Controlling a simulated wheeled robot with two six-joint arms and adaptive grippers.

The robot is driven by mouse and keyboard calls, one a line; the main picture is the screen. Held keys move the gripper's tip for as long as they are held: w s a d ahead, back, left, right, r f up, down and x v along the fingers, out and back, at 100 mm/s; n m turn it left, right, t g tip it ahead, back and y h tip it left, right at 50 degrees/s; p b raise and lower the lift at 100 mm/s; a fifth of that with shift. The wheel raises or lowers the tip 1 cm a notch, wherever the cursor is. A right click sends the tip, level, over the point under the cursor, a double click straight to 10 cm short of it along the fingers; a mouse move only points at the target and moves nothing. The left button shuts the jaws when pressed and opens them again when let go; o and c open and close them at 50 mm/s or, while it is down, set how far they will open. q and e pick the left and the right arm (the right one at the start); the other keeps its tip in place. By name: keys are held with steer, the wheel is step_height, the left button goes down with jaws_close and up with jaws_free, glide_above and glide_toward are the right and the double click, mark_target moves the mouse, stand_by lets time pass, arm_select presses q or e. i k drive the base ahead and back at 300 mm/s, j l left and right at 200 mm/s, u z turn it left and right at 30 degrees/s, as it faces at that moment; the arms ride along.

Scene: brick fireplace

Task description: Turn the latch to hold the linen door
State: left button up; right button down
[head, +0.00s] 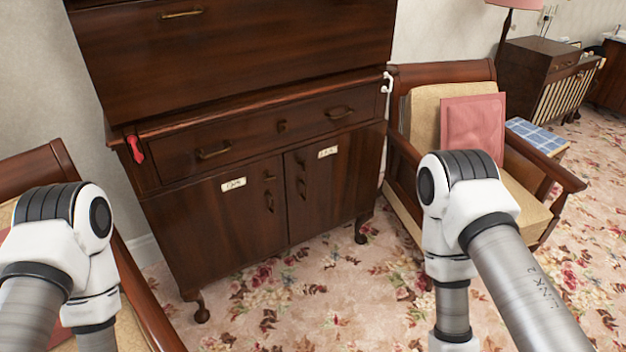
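A dark wooden cabinet (230,225) stands ahead with two lower doors, and both look shut. The left door (205,225) has a small white label (233,184), and the right door (345,190) has another (327,152); the writing is too small to read surely. A red latch-like piece (135,148) is on the cabinet's left front edge beside the drawer. A white hook-like piece (387,82) is at its upper right edge. Both my arms show at the bottom left and right, but neither gripper is in view.
An armchair (425,100) with a pink cushion (472,128) stands close to the cabinet's right side. Another wooden chair (40,170) is at the left, partly behind my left arm. The flowered carpet (290,310) in front of the cabinet is clear.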

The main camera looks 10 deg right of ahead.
mark_target(266, 174)
steer(key=i+l, duration=0.2)
steer(key=l, duration=0.2)
steer(key=i+l+z, duration=0.15)
steer(key=l, duration=0.25)
steer(key=i+l, duration=0.25)
steer(key=l, duration=0.15)
steer(key=i+l+z, duration=0.15)
steer(key=l, duration=0.2)
steer(key=i, duration=0.05)
